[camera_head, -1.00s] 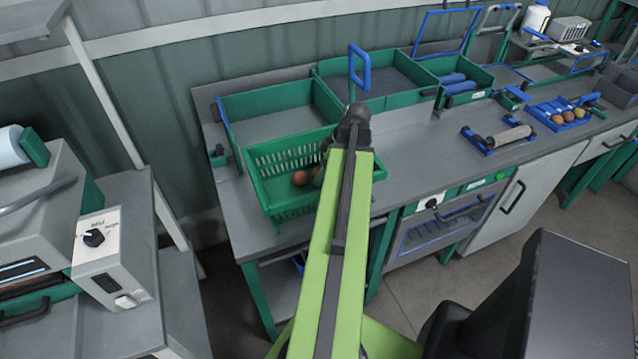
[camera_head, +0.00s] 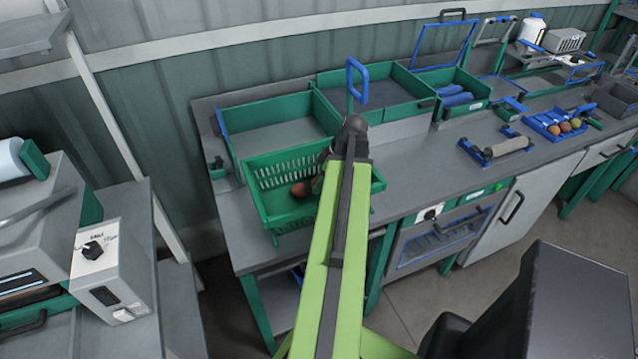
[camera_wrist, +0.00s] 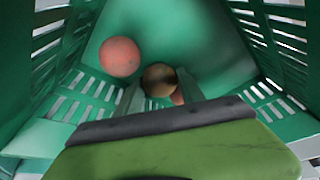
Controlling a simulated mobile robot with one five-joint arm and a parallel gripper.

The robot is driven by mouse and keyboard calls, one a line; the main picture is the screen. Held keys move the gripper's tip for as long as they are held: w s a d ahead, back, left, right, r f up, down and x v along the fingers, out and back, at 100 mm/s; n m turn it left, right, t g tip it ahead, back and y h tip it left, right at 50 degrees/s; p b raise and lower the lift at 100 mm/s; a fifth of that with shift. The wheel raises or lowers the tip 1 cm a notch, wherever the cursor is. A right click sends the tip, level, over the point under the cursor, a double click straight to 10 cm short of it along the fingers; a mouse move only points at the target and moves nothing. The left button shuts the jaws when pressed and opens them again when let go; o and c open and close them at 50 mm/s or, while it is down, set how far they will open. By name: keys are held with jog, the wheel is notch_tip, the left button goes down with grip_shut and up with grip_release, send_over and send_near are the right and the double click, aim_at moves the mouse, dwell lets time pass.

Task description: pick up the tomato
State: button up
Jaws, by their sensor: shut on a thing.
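The green slotted basket (camera_head: 262,186) sits at the left front of the bench. In the wrist view, my gripper (camera_wrist: 160,86) is down inside the basket (camera_wrist: 225,45), shut on a brownish-orange tomato (camera_wrist: 159,77) between its two fingers. A loose red tomato (camera_wrist: 119,56) lies on the basket floor to the left of the fingers. It also shows in the head view (camera_head: 299,189). Part of another reddish tomato (camera_wrist: 178,97) shows beside the right finger. In the head view my arm hides most of the gripper and the held tomato.
A green-sided tray (camera_head: 270,128) stands right behind the basket. A blue upright loop (camera_head: 357,80) rises behind my arm. A blue rack with several round fruits (camera_head: 562,124) and a roller on a blue stand (camera_head: 497,148) lie to the right, with bare bench between.

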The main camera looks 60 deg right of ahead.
notch_tip(320, 180, up, 9)
jog(key=p, duration=0.8)
jog(key=shift+r, duration=0.2)
